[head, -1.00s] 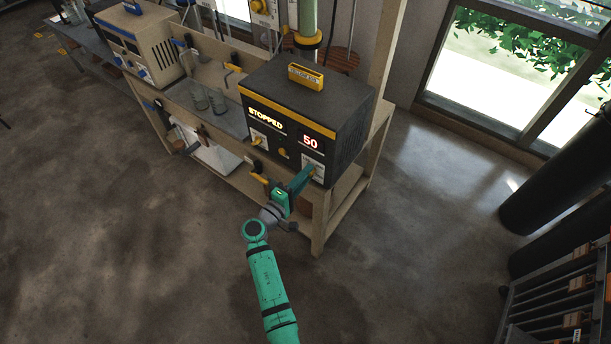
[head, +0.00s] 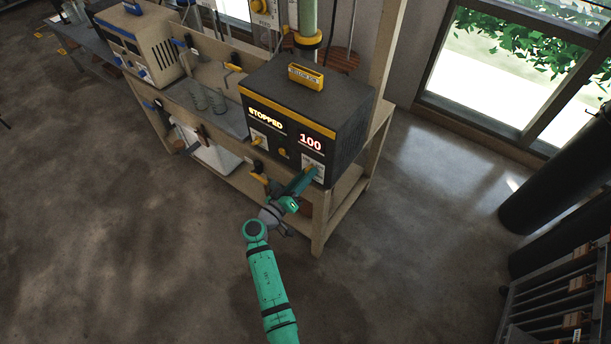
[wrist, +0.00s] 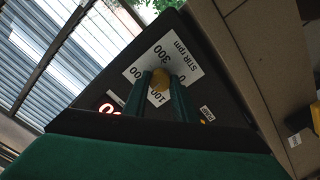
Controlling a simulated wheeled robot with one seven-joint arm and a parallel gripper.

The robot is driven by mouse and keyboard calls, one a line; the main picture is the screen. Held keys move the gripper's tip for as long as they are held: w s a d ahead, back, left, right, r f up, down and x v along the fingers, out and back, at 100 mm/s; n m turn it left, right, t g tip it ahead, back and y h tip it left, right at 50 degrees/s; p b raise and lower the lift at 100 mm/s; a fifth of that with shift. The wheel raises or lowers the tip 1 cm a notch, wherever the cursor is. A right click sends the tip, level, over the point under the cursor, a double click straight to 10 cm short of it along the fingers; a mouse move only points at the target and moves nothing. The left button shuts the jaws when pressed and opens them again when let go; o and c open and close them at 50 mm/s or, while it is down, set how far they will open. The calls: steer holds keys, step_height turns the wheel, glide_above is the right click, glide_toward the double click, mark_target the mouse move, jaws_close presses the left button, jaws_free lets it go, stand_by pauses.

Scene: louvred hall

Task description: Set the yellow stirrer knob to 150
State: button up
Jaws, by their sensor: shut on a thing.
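The black stirrer unit with a yellow band (head: 345,105) stands on the wooden bench. Its displays read STOPPED and, in red, 100. The yellow stirrer knob (wrist: 160,78) sits on a white dial plate (wrist: 172,62) marked STR rpm, with 100 and 300 legible and other numbers partly covered. My gripper (wrist: 163,88) is shut on the knob, one green finger on each side. In the head view my gripper (head: 312,172) reaches the unit's front at lower right, and its fingers mostly hide the knob. The wrist view is tilted, so the dial text appears rotated.
Another yellow knob (head: 282,153) and a dial plate at left are on the same front. Glass beakers (head: 218,101) stand on the bench to the left, near a beige unit (head: 150,50).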

steer(key=shift+a+m, duration=0.1)
steer(key=shift+m, duration=0.5)
steer(key=o, duration=1)
steer(key=shift+o, duration=0.2)
steer(key=v, duration=1)
steer(key=shift+s+a, duration=0.2)
steer(key=shift+s, duration=0.15)
